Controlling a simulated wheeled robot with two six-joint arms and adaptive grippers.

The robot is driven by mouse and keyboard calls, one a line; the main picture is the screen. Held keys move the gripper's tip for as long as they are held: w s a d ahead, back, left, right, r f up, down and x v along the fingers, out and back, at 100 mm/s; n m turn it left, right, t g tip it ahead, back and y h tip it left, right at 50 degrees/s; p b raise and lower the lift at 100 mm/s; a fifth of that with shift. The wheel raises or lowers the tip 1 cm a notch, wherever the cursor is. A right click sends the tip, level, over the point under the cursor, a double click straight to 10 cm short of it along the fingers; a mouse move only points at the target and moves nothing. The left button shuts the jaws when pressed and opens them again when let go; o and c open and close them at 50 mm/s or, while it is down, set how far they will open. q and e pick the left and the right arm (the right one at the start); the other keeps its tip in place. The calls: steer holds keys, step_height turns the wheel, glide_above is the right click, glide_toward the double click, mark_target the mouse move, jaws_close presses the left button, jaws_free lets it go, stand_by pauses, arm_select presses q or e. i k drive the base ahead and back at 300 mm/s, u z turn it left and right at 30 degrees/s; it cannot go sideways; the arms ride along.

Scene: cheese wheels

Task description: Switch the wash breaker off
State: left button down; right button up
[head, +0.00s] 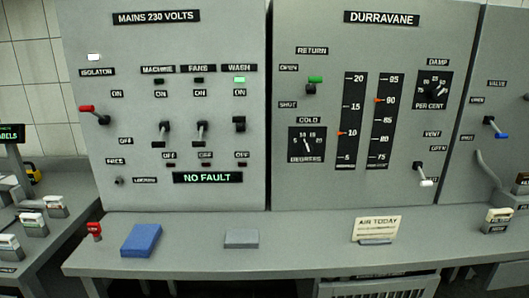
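The wash breaker (239,122) is a black toggle on the grey "MAINS 230 VOLTS" panel (225,45), under the "WASH" label. Its handle sits nearer the "ON" label than the "OFF" label, and the lamp above it (239,80) is lit green. The machine breaker (164,128) and fans breaker (201,128) are to its left; their handles look angled downward, and their lamps are dark. Neither of my grippers is in view.
A red-handled isolator lever (88,109) is at the panel's left, and a display (208,178) reads "NO FAULT". The ledge (300,255) below carries a blue block (141,240), a grey block (241,239) and an "AIR TODAY" card (377,228). The Durravane panel (440,40) stands right.

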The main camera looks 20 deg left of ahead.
mark_target(240, 121)
steer(key=k, duration=0.65)
steer(key=z, duration=0.55)
steer(key=i, duration=1.4)
steer(key=u, duration=0.5)
